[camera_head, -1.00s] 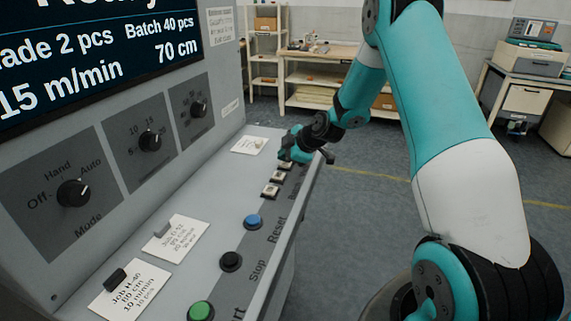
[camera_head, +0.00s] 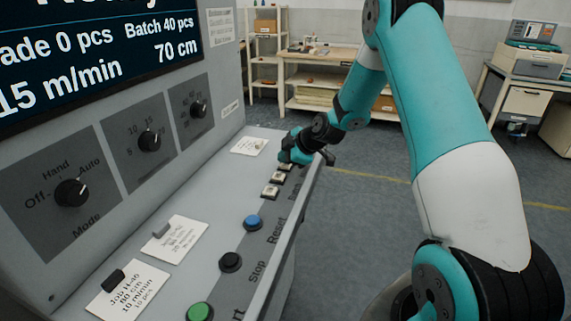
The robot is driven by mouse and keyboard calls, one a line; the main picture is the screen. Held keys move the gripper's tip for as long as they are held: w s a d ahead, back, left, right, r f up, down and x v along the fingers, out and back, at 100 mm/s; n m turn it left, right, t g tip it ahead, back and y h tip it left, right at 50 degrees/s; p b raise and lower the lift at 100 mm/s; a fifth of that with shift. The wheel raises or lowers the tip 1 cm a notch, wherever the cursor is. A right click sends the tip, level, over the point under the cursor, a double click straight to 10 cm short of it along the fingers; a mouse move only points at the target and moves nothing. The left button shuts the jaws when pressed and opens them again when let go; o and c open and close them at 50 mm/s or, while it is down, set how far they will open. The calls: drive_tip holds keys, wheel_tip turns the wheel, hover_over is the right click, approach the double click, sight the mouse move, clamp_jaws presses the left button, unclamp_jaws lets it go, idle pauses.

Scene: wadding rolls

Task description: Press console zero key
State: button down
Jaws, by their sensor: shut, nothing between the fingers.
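The grey console (camera_head: 225,185) fills the left side, with a dark screen (camera_head: 100,55) that reads "0 pcs", "Batch 40 pcs", "70 cm" and "15 m/min". Small pale square keys (camera_head: 270,191) run along its front edge beyond the blue button; their labels are too small to read. My gripper (camera_head: 291,157) is shut and empty, at the far end of this key row. It partly hides the farthest key, so I cannot tell whether it touches it or which key is the zero key.
Blue (camera_head: 253,223), black (camera_head: 231,262) and green (camera_head: 200,311) buttons line the near front edge. Mode and setting knobs (camera_head: 150,139) sit on the sloped panel. Job cards lie on the ledge. A workbench (camera_head: 320,75) stands behind; the floor between is clear.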

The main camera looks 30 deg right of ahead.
sight(285, 165)
drive_tip(key=shift+r, duration=0.7)
drive_tip(key=shift+r+p, duration=1.4)
drive_tip(key=shift+r, duration=1.1)
